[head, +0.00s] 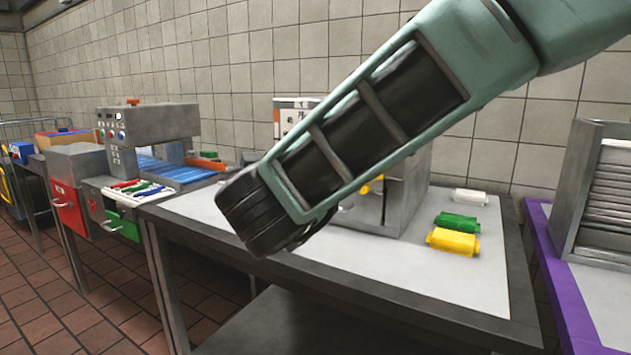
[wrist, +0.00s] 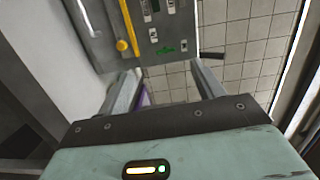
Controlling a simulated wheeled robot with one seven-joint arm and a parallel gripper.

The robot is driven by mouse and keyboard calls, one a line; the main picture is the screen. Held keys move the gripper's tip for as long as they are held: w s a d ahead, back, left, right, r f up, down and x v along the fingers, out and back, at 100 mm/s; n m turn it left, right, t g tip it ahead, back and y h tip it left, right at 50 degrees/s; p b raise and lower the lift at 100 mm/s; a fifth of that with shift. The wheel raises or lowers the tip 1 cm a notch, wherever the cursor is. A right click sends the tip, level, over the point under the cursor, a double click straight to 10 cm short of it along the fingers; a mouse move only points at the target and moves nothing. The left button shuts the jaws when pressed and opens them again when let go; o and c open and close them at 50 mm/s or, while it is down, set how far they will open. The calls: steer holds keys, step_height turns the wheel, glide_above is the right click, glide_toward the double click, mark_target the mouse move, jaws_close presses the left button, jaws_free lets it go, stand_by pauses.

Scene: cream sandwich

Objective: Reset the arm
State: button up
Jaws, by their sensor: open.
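My arm (head: 365,125) reaches from the upper right down across the middle of the head view, above the worktable. Its thick black end hides what lies behind it, and my fingers do not show there. In the wrist view my gripper (wrist: 168,78) is open, its two grey fingers apart with nothing between them. Beyond the fingers is a grey machine panel (wrist: 165,22) with a yellow handle (wrist: 128,30) and small labels. I cannot tell whether the fingers touch it.
The worktable (head: 400,268) bears a partly hidden grey machine (head: 405,195) and white (head: 470,197), green (head: 457,222) and yellow (head: 453,241) pieces. A purple-edged table (head: 560,280) with a grey rack (head: 600,190) stands at right. Another machine (head: 150,125) stands at left.

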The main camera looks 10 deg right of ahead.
steer(key=s+a+f+n+g+y, duration=0.15)
steer(key=a+f+n+y, duration=0.25)
steer(key=a+n+y, duration=0.7)
steer(key=s+d+f+n+g+y, duration=0.35)
steer(key=s+f+n+g, duration=0.45)
steer(key=s+f+n, duration=0.45)
steer(key=s+d+f+n+g+h, duration=0.3)
steer(key=s+d+n, duration=0.1)
steer(key=s+d, duration=0.25)
steer(key=s+d+f+n+g+h, duration=0.2)
steer(key=s+d+n+g, duration=0.15)
steer(key=s+d, duration=0.35)
step_height(320, 180, up, 14)
steer(key=p, duration=1.4)
steer(key=shift+s, duration=0.45)
